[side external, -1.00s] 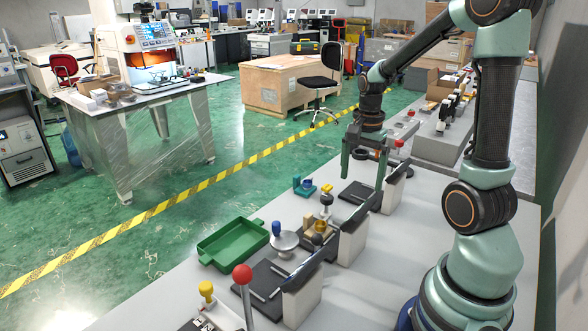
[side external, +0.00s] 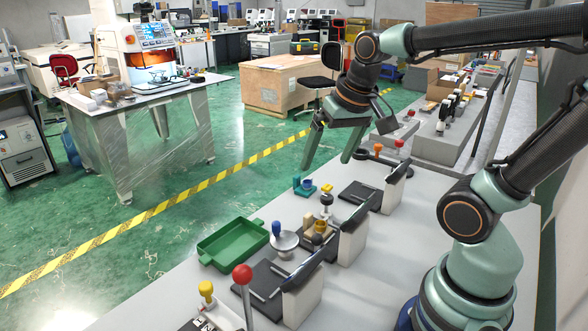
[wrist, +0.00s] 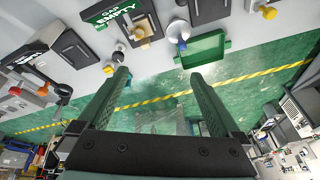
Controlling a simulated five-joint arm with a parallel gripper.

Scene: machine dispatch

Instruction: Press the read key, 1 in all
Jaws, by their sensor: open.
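My gripper (side external: 327,163) is open and empty, raised in the air beyond the small teal block, near the bench's far part. It also shows in the wrist view (wrist: 158,73), with its two fingers spread over green floor. I cannot tell which part is the read key. Candidate parts on the grey bench are a yellow knob (side external: 206,288), a blue knob on a pale dish (side external: 277,229) and a black knob (side external: 326,199). In the wrist view a black panel (wrist: 120,20) reads "GAP EMPTY". The gripper touches none of these.
A green tray (side external: 233,243) lies at the bench's left edge. A red-ball lever (side external: 242,275) stands upright in front. Dark slanted panels (side external: 352,226) rise along the bench's right side. A teal block (side external: 303,186) lies near the left edge.

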